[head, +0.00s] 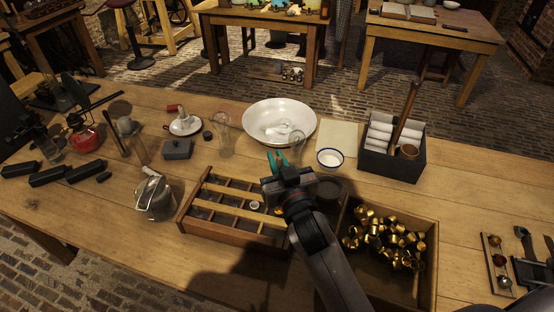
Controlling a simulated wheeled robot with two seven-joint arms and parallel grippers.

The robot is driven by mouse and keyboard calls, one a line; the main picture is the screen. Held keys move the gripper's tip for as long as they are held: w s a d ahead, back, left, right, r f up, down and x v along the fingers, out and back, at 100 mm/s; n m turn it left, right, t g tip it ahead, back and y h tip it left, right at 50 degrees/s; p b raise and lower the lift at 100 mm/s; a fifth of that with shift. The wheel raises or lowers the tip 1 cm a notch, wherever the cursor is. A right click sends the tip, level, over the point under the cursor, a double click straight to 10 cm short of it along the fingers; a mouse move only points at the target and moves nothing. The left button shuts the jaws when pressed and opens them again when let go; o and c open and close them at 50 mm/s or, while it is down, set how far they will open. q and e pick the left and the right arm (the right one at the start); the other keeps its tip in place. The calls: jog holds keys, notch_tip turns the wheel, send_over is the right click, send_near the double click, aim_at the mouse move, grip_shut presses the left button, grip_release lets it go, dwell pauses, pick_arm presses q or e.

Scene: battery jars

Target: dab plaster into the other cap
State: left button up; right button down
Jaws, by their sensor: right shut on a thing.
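My right gripper (277,161) has teal fingertips and is above the far right part of the wooden rack (187,207), near the white basin. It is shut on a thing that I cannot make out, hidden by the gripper. One small cap with a pale filling (254,205) sits in the rack. A small brass-coloured piece (278,210), perhaps another cap, shows beside my wrist, mostly hidden; its inside cannot be seen. The wide white basin (258,112) holds a whitish shape, perhaps plaster. My left gripper is not in view.
A wooden box (433,235) of loose brass caps stands right of the rack. A blue-rimmed bowl (330,158), a dark box with white rolls (383,160), clear glasses (222,133) and a metal can (155,195) stand around. Bare table shows front left.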

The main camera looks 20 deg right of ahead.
jog(key=shift+f+b, duration=1.05)
jog(key=shift+f, duration=0.45)
dwell(0.9)
jog(key=shift+r, duration=0.1)
dwell(0.8)
